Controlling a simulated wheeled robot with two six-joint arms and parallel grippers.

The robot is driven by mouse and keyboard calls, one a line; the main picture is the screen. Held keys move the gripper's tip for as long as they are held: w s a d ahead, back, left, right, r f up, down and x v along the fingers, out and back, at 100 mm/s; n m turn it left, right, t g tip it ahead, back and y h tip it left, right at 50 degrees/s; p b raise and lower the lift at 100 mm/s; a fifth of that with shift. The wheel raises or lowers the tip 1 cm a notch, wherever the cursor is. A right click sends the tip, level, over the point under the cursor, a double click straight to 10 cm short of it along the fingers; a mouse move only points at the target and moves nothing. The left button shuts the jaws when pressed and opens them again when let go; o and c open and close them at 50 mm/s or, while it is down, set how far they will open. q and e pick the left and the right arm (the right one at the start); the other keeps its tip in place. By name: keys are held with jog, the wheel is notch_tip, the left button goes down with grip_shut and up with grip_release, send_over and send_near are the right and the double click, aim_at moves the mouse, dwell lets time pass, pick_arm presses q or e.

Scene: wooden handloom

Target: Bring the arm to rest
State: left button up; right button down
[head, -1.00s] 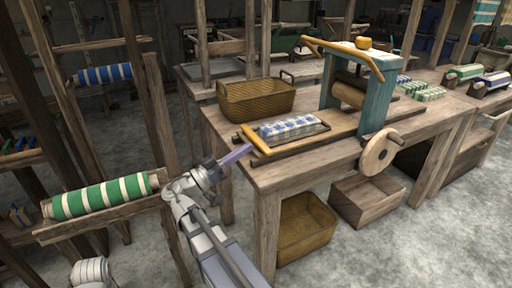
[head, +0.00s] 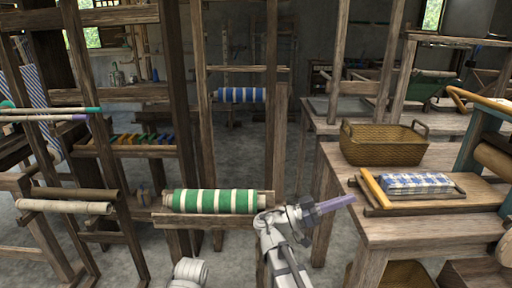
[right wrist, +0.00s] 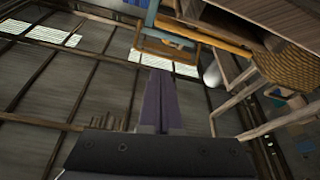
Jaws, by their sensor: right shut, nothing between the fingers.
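My right arm rises from the bottom of the head view, and its gripper (head: 350,199) points to the right. Its purple fingers are together with nothing between them. In the head view they overlap the left edge of the wooden table (head: 450,232); I cannot tell the gap between them. The closed fingers also show in the middle of the right wrist view (right wrist: 158,75), with only background around them. My left gripper is not in view.
A wicker basket (head: 385,150) and a framed blue-and-white checked cloth (head: 418,184) sit on the table. A green-and-white striped roll (head: 213,201) lies on a wooden rail left of my gripper. Loom posts (head: 187,110) stand at left. Open floor shows between posts and table.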

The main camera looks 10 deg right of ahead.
jog(key=a+f+n+t+y, duration=0.2)
jog(key=a+f+n+y, duration=0.25)
jog(key=f, duration=0.45)
jog(key=a+f+n+t+y, duration=0.2)
jog(key=a+f+n+y, duration=0.3)
jog(key=f, duration=0.4)
jog(key=s+a+f+n+y, duration=0.4)
jog(key=a+f+n+y, duration=0.15)
jog(key=a, duration=0.55)
jog(key=s+a+f+n+y, duration=0.4)
jog(key=a+f+n+y, duration=0.15)
jog(key=a, duration=0.55)
pick_arm(q)
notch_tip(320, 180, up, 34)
jog(key=p, duration=3.3)
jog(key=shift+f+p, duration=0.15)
jog(key=shift+p, duration=0.25)
pick_arm(e)
notch_tip(320, 180, up, 34)
jog(key=shift+d+f+g, duration=0.2)
jog(key=shift+g, duration=0.2)
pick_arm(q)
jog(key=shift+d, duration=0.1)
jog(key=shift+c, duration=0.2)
pick_arm(e)
jog(key=shift+n, duration=0.25)
